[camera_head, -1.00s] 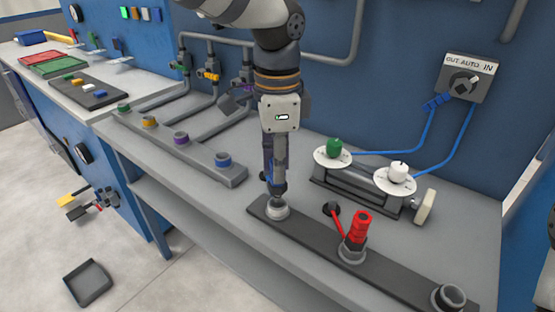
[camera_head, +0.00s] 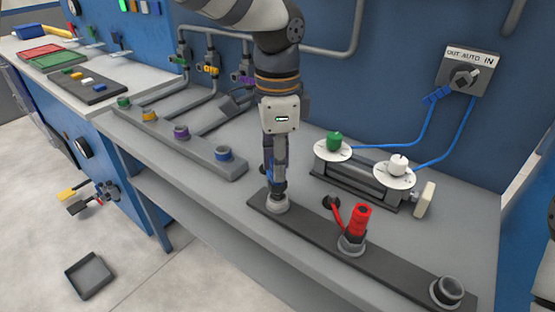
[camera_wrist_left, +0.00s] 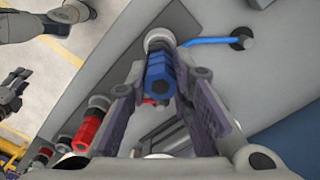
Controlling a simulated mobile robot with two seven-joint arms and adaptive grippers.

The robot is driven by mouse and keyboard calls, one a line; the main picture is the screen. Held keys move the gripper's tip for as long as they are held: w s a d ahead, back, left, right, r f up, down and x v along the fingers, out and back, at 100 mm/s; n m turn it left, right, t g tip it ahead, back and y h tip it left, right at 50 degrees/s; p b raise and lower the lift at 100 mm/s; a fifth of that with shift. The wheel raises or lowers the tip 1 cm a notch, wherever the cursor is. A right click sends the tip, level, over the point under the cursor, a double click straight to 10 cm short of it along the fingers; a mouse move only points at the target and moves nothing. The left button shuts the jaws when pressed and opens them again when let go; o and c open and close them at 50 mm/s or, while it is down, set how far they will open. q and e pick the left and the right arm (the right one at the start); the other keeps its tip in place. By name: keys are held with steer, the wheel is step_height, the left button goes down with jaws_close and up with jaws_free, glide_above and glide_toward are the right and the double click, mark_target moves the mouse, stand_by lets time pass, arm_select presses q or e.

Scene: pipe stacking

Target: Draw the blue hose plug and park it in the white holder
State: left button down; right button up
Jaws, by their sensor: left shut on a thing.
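My left gripper (camera_head: 279,185) points straight down over the left socket (camera_head: 277,205) of a dark strip. In the left wrist view its two fingers (camera_wrist_left: 160,80) are shut around the blue hose plug (camera_wrist_left: 158,72). Just past the plug is a pale round socket (camera_wrist_left: 157,40); the plug looks in line with it, but I cannot tell how deep it sits. A blue hose (camera_wrist_left: 205,41) runs to a dark port (camera_wrist_left: 241,38). No holder stands out as white; an empty grey socket (camera_head: 448,291) is at the strip's right end. A dark gripper-like part, perhaps my right gripper (camera_wrist_left: 15,90), shows at the left edge.
A red plug (camera_head: 359,221) stands in the strip's middle socket with a red hose. Behind it is a fixture with green (camera_head: 334,141) and white (camera_head: 398,164) knobs on white discs. A bar with several coloured sockets (camera_head: 181,133) lies left. The bench's front edge is close.

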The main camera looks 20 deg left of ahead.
arm_select(q)
steer(key=shift+f, duration=1)
steer(key=c, duration=1.3)
jaws_free()
steer(key=shift+c, duration=0.2)
